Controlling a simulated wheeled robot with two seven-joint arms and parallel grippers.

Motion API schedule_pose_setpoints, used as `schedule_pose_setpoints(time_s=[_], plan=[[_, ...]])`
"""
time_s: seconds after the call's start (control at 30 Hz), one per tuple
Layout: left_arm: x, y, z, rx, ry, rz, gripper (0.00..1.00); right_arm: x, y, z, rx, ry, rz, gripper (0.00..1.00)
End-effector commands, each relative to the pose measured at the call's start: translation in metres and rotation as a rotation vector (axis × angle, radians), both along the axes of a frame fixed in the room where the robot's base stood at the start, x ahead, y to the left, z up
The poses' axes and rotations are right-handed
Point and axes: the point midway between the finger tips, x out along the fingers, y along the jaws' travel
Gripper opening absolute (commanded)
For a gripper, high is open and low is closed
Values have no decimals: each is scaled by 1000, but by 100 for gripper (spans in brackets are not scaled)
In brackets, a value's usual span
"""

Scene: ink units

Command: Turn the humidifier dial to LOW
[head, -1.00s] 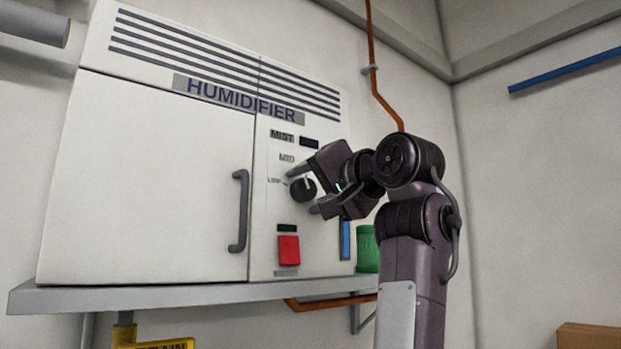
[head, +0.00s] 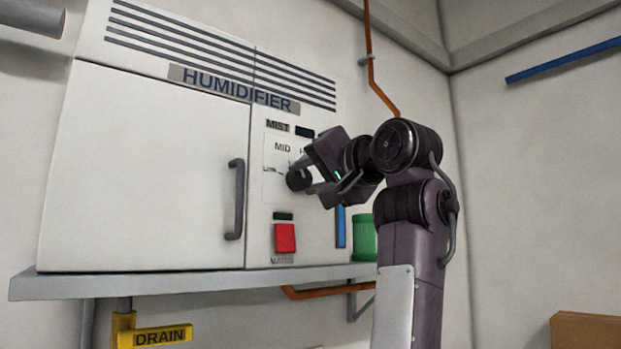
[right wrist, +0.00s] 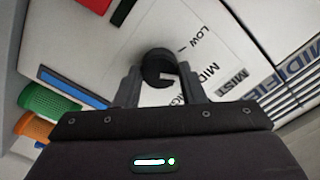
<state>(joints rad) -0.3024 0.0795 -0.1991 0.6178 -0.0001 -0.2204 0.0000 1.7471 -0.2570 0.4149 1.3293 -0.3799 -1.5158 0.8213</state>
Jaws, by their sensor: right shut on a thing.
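The humidifier (head: 150,165) is a large white cabinet on a shelf. Its round black dial (head: 298,179) is on the right-hand panel, with MID above it and a small label to its upper left. In the right wrist view the dial (right wrist: 158,66) sits between the two fingers, with LOW (right wrist: 201,34) and MID (right wrist: 208,74) printed beside it. A pale notch shows at the dial's lower right; I cannot tell its exact setting. My right gripper (head: 306,184) is shut on the dial. My left gripper is not in view.
A red switch (head: 285,238) is below the dial. A blue strip (head: 340,226) and a green ribbed container (head: 363,238) are to the right, near my arm. The grey shelf (head: 190,283) runs beneath. A cabinet handle (head: 235,200) is left of the dial.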

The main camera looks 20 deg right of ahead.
Motion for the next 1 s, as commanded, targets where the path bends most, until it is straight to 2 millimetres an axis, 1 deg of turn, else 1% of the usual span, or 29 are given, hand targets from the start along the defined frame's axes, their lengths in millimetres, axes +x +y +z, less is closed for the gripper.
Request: schedule_pose_setpoints(time_s=[0.17, 0.5, 0.8, 1.0], plan=[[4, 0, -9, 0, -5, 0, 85, 0, 0, -2, -106, -38, -1, 13], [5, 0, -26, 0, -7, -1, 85, 0, 0, -2, -392, -142, 0, 13], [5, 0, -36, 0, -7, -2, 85, 0, 0, -1, -612, -221, -1, 13], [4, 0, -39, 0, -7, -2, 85, 0, 0, -1, -706, -256, -1, 13]])
